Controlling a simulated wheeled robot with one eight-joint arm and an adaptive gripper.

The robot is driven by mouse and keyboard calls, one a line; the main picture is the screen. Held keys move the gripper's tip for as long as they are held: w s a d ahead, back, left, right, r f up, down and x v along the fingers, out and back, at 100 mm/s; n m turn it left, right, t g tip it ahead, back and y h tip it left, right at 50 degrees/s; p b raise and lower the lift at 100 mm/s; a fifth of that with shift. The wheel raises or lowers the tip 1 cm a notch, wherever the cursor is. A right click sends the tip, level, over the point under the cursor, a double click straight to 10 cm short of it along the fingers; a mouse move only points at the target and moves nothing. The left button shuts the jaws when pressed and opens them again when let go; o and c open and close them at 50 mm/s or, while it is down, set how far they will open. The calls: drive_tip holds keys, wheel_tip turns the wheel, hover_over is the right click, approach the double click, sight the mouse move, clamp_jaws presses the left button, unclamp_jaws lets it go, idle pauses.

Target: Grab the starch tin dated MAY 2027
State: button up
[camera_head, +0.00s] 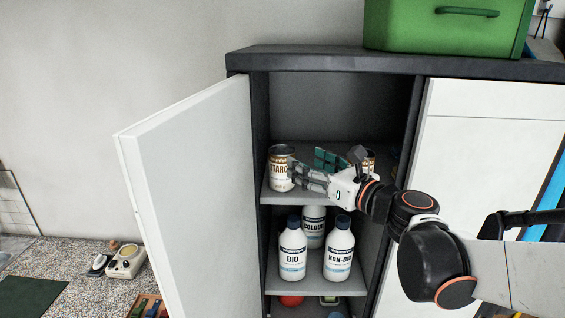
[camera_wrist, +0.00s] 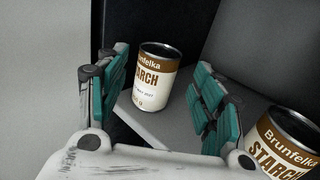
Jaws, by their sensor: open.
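A starch tin (camera_head: 278,170), brown and cream, stands upright on the upper shelf at the left, partly behind my fingers. In the wrist view this tin (camera_wrist: 153,80) shows between and beyond the finger pads, with small print too fine to read surely. A second starch tin (camera_head: 369,161) stands further right, mostly hidden behind my gripper; it shows cut off at the lower right of the wrist view (camera_wrist: 285,146). My gripper (camera_head: 305,168) is open and empty, reaching leftward toward the left tin. It also shows in the wrist view (camera_wrist: 160,82).
The cabinet's white door (camera_head: 190,190) stands open at the left, and a dark side wall closes the right. A BIO bottle (camera_head: 292,250), a NON-BIO bottle (camera_head: 339,252) and a COLOUR bottle (camera_head: 314,224) stand on the shelf below. A green toolbox (camera_head: 440,30) sits on top.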

sight(282, 149)
drive_tip(key=p+x, duration=0.1)
drive_tip(key=x, duration=0.9)
drive_tip(key=shift+w+a+f+p, duration=0.1)
drive_tip(key=shift+w+a+p, duration=0.1)
drive_tip(key=shift+w+p, duration=0.2)
drive_tip(key=shift+s, duration=0.1)
drive_tip(key=c, duration=1)
